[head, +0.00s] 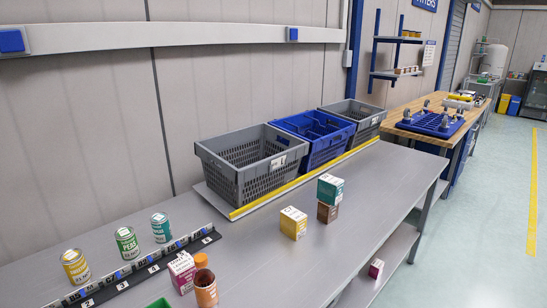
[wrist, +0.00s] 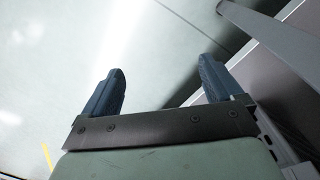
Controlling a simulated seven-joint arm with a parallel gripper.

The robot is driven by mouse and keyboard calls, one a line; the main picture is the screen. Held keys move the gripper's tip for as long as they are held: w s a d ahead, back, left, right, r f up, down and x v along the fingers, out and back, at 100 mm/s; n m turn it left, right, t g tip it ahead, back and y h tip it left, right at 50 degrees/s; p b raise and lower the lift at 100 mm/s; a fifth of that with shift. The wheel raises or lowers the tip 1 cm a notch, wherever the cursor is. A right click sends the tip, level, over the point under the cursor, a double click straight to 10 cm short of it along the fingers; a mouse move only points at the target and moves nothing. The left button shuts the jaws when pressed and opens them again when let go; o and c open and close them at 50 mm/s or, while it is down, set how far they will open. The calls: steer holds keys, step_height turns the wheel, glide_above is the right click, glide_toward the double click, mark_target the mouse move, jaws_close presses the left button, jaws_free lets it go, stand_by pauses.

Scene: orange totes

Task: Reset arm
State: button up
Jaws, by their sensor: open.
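My gripper (wrist: 160,85) shows in the wrist view with its two dark blue fingers spread wide apart. Nothing is between the fingers. Below it is pale floor, with a grey bench edge and leg (wrist: 275,35) at the right. My gripper and arm do not show in the head view.
A grey bench (head: 330,245) carries a grey crate (head: 215,175), a blue crate (head: 335,150) and another grey crate (head: 365,125) along the wall. Several cans and small boxes stand on it, including a yellow box (head: 293,223). A small box (head: 376,268) sits on the lower shelf.

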steer(key=s+a+g, duration=0.3)
steer(key=s+a, duration=0.2)
steer(key=s, duration=0.8)
steer(key=s+a+g+y, duration=0.1)
steer(key=s+a+g, duration=0.2)
steer(key=s, duration=1)
steer(key=shift+s+a+n, duration=0.25)
steer(key=shift+a+n, duration=0.05)
steer(key=shift+a, duration=0.55)
steer(key=shift+f, duration=0.1)
